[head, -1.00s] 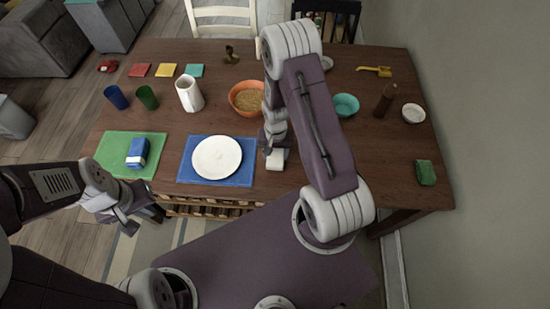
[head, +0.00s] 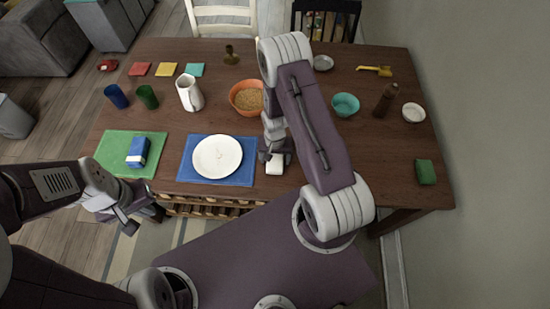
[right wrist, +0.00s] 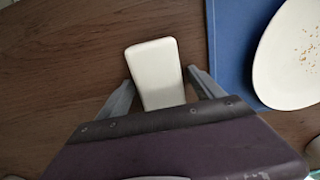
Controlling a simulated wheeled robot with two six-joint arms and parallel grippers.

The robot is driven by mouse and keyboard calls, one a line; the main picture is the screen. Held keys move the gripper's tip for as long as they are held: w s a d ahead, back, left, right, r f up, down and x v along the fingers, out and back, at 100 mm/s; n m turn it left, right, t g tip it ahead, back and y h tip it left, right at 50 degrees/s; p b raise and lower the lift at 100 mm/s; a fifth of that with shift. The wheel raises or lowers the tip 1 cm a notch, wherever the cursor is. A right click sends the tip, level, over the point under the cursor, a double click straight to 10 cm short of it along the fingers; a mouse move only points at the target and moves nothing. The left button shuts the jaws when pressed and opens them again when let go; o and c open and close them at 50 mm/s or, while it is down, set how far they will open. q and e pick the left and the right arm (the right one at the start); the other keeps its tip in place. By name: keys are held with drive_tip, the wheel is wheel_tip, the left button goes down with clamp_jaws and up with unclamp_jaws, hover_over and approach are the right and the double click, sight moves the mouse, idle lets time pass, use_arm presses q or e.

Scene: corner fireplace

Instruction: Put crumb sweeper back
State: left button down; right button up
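A white, rounded block, which looks like the crumb sweeper (head: 275,165), is at the table's near side, just right of the blue placemat. It also shows in the right wrist view as a white block (right wrist: 157,75). My right gripper (head: 276,158) is low over it, with one finger on each side of it (right wrist: 160,78). The fingers look spread, with a narrow gap at the right finger; contact at the left finger is unclear. My left gripper (head: 133,222) is off the table's near left edge; its fingers are too small to read.
A white plate (head: 217,157) with crumbs lies on the blue placemat (head: 185,172). An orange bowl (head: 236,106), white pitcher (head: 189,95) and teal bowl (head: 345,105) stand farther back. A green sponge-like block (head: 426,172) lies at right. Bare table lies right of my right gripper.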

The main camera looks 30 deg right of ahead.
wheel_tip(320, 180, up, 12)
wheel_tip(320, 180, up, 6)
drive_tip(key=n, duration=0.3)
hover_over(275, 158)
drive_tip(key=s+a, duration=0.3)
drive_tip(key=s+a+r+n+t, duration=0.1)
drive_tip(key=s+a+r+n, duration=0.1)
drive_tip(key=s+r+n, duration=0.1)
drive_tip(key=shift+s+r, duration=0.9)
drive_tip(key=shift+s, duration=0.25)
